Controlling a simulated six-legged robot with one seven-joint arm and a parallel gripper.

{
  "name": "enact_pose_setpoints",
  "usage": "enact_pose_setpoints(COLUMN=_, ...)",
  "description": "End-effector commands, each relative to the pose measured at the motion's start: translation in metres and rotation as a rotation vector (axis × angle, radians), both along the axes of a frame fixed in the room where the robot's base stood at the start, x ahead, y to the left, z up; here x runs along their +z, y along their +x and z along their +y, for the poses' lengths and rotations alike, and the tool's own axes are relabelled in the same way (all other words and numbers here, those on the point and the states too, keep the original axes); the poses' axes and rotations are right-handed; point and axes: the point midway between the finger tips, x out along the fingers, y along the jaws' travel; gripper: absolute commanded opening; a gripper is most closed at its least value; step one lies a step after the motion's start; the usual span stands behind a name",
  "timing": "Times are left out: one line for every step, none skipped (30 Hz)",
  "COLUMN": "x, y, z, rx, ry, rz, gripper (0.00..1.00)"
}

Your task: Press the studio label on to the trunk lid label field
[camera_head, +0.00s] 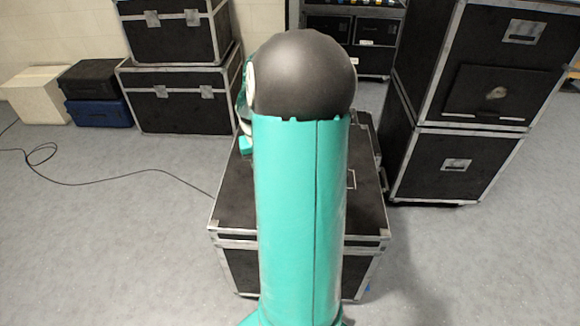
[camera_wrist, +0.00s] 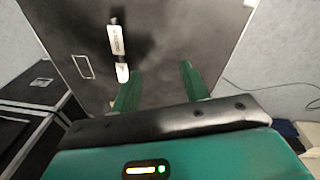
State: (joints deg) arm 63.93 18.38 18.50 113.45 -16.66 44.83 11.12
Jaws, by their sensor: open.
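The black trunk lid (camera_wrist: 180,30) with metal edges fills the upper wrist view. In the head view the trunk (camera_head: 230,205) stands on the floor, its middle hidden behind my arm. A narrow white label with dark print (camera_wrist: 117,40), likely the studio label, lies on the lid in the wrist view, with a small white piece (camera_wrist: 122,73) at its lower end. A thin pale rectangular outline (camera_wrist: 82,66), likely the label field, is left of it. Finger contact with the lid is unclear.
Stacked black cases (camera_head: 460,165) stand close on the right. More cases (camera_head: 175,95) stand at the back left, beside a blue case (camera_head: 103,112) and a white box (camera_head: 35,92). A black cable (camera_head: 150,170) crosses the floor on the left. Open floor surrounds the trunk's front.

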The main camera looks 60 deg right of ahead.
Motion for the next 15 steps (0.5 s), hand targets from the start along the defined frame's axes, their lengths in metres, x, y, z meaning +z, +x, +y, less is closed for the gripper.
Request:
enact_pose_setpoints(x=-0.023, y=-0.018, z=-0.024, rx=-0.06, ry=0.032, rz=0.004, gripper=0.45)
enact_pose_setpoints(x=-0.034, y=-0.027, z=-0.036, rx=-0.089, ry=0.045, rz=0.003, gripper=0.45)
enact_pose_setpoints(x=-0.049, y=-0.039, z=-0.05, rx=-0.125, ry=0.064, rz=0.001, gripper=0.45)
enact_pose_setpoints(x=-0.059, y=-0.047, z=-0.06, rx=-0.152, ry=0.077, rz=-0.003, gripper=0.45)
enact_pose_setpoints(x=-0.068, y=-0.055, z=-0.068, rx=-0.176, ry=0.088, rz=-0.006, gripper=0.45)
enact_pose_setpoints(x=-0.079, y=-0.065, z=-0.079, rx=-0.206, ry=0.1, rz=-0.011, gripper=0.45)
enact_pose_setpoints(x=-0.087, y=-0.072, z=-0.085, rx=-0.224, ry=0.11, rz=-0.015, gripper=0.45)
enact_pose_setpoints(x=-0.093, y=-0.077, z=-0.09, rx=-0.241, ry=0.117, rz=-0.019, gripper=0.45)
enact_pose_setpoints(x=-0.1, y=-0.084, z=-0.096, rx=-0.26, ry=0.125, rz=-0.023, gripper=0.45)
enact_pose_setpoints(x=-0.104, y=-0.088, z=-0.099, rx=-0.27, ry=0.13, rz=-0.026, gripper=0.45)
enact_pose_setpoints(x=-0.107, y=-0.091, z=-0.102, rx=-0.279, ry=0.133, rz=-0.028, gripper=0.45)
enact_pose_setpoints(x=-0.11, y=-0.094, z=-0.105, rx=-0.287, ry=0.135, rz=-0.03, gripper=0.45)
enact_pose_setpoints(x=-0.112, y=-0.095, z=-0.106, rx=-0.292, ry=0.137, rz=-0.031, gripper=0.45)
enact_pose_setpoints(x=-0.114, y=-0.095, z=-0.106, rx=-0.294, ry=0.138, rz=-0.031, gripper=0.45)
enact_pose_setpoints(x=-0.115, y=-0.095, z=-0.107, rx=-0.295, ry=0.138, rz=-0.032, gripper=0.45)
